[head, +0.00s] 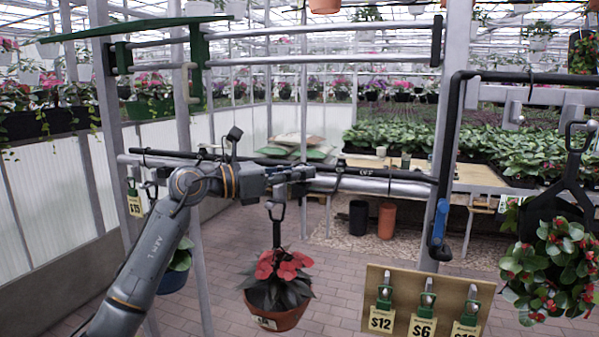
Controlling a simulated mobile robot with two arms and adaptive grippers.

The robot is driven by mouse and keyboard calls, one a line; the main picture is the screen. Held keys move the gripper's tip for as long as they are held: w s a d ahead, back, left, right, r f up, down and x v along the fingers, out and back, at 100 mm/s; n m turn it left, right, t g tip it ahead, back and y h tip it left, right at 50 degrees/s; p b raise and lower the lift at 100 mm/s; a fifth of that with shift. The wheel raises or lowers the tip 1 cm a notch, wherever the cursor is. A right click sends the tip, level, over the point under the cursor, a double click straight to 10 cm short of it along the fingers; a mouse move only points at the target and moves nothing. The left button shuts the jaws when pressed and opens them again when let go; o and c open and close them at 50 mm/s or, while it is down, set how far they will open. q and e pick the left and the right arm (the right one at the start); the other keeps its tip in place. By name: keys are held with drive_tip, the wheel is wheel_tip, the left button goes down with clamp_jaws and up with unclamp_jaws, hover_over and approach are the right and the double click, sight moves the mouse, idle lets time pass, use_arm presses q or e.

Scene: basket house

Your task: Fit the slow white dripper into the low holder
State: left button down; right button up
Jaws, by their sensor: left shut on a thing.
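My left gripper (300,173) reaches in from the left, in front of the horizontal grey pipe (400,187). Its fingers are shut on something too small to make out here. A dark clip (341,168) sits on the pipe just right of the fingertips. A board (375,275) at the lower right carries several small pale-tipped pieces (427,285) in green mounts, with price tags below. I cannot tell which piece or mount is the slow white dripper or the low holder. My right gripper is not in view.
A basket of red flowers (275,316) hangs just below my left gripper. A leafy basket (550,270) hangs at the right. A price tag (135,206) hangs at the left.

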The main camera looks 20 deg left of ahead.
use_arm(q)
drive_tip(key=c, duration=1.3)
unclamp_jaws()
drive_tip(key=v, duration=1.2)
drive_tip(key=shift+s, duration=0.1)
